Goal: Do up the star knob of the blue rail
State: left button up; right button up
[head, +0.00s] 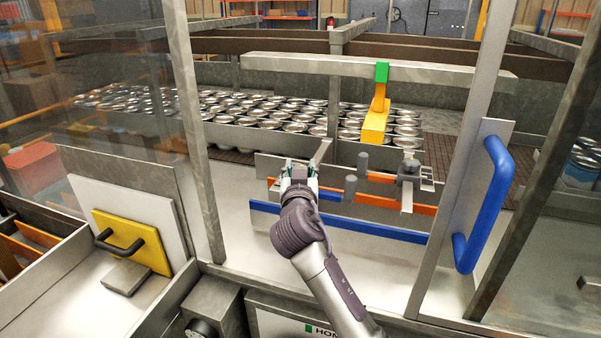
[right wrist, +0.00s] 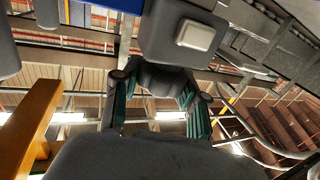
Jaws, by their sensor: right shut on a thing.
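The blue rail (head: 385,235) runs low along the front of the curve, behind my right arm. My right gripper (head: 299,170) reaches in from the front and stands above the left part of this rail, at the left rail support. In the right wrist view the green-padded fingers (right wrist: 160,108) are on both sides of a dark grey knob (right wrist: 163,78) and shut on it. The knob is mostly hidden by my gripper in the head view. How tight it is cannot be told. My left gripper is not in view.
An orange rail (head: 390,199) lies behind the blue one, with a grey clamp (head: 409,168) at right. A yellow arm (head: 375,122) hangs from a crossbar above many cans (head: 270,112). A door with a blue handle (head: 489,205) stands at right, a frame post (head: 194,130) at left.

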jog(key=o, duration=1.2)
jog(key=shift+c, duration=0.2)
notch_tip(320, 180, up, 10)
jog(key=shift+f, duration=0.1)
